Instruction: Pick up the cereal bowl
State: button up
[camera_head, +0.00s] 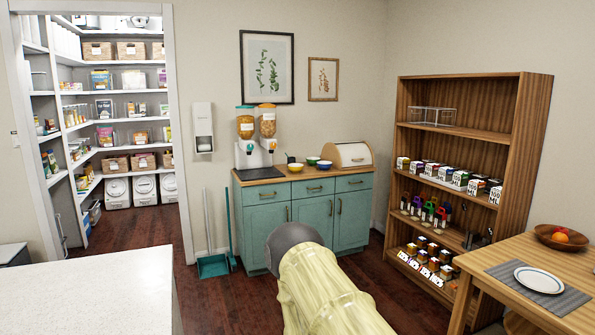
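Several small bowls stand on the wooden top of the teal cabinet (307,220) at the back wall. A yellow bowl (295,168) is nearest the dispenser, a green bowl (312,160) is behind and right of it, and a blue bowl (324,165) is at the right. Their contents are too small to tell, and I cannot tell which one is the cereal bowl. A twin cereal dispenser (257,140) stands left of the bowls. My gripper is not in view, so its state is hidden.
A bread box (347,155) stands right of the bowls. A teal dustpan (212,265) and brush lean left of the cabinet. A tall wooden shelf (541,110) and a table (500,250) stand at right. A white counter (95,300) fills the lower left.

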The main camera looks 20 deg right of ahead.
aim_at(296, 169)
jog(key=z, duration=0.45)
jog(key=k, duration=0.5)
jog(key=z, duration=0.45)
jog(key=i, duration=2.5)
jog(key=u, duration=0.6)
jog(key=i, duration=3)
jog(key=u, duration=0.05)
